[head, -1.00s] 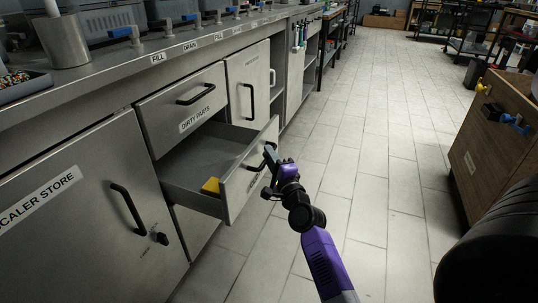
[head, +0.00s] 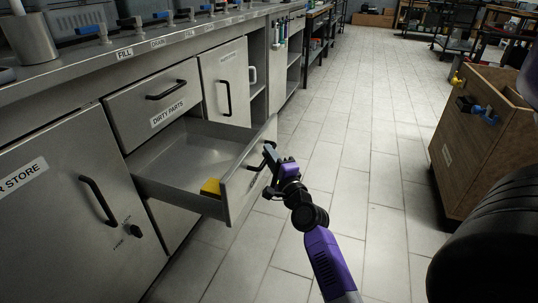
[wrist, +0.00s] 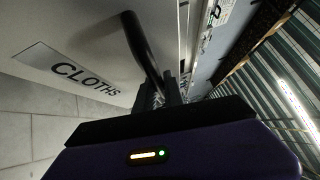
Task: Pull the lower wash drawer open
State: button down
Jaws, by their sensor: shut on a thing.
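The lower drawer (head: 239,192) stands well out from the counter, below the drawer labelled DIRTY PARTS (head: 150,98). A yellow item (head: 211,187) sits inside by its front; the rest of the visible floor is bare. My gripper (head: 270,160) is shut on the dark bar handle of this drawer's front. In the wrist view the handle (wrist: 143,45) runs down between my fingers (wrist: 168,95), which are partly hidden by the gripper body. A label reading CLOTHS (wrist: 75,70) shows on the drawer front beside the handle.
A closed cabinet door (head: 60,200) is at the left, and another (head: 224,85) stands beyond the drawers. A wooden bin (head: 470,140) stands at the right. The tiled floor (head: 345,130) between counter and bin is clear.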

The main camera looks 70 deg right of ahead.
jog(key=c, duration=1.7)
grip_release()
jog(key=shift+w+f, duration=0.1)
jog(key=shift+a, duration=0.1)
jog(key=shift+v, duration=3.9)
